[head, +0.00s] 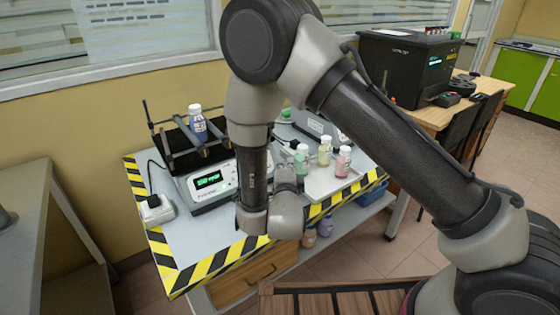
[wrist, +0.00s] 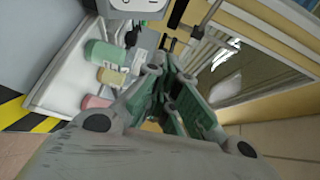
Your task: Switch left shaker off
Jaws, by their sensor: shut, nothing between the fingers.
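The left shaker (head: 208,185) stands on the left of the table in the head view. It has a white front with a lit green display and a black platform (head: 180,150) carrying a white-capped bottle (head: 197,122). A second shaker (head: 312,124) stands further right, partly hidden by my arm. My gripper (wrist: 172,92) shows in the wrist view with its fingers together and nothing between them. In the head view my wrist hangs over the table to the right of the left shaker, apart from its front. The gripper's fingertips are mostly hidden there.
A white tray (head: 321,185) with green, yellow and pink bottles lies right of my wrist. A white socket block (head: 156,209) sits left of the left shaker. Yellow-black tape (head: 215,263) edges the table. A black machine (head: 405,68) stands on a wooden table behind.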

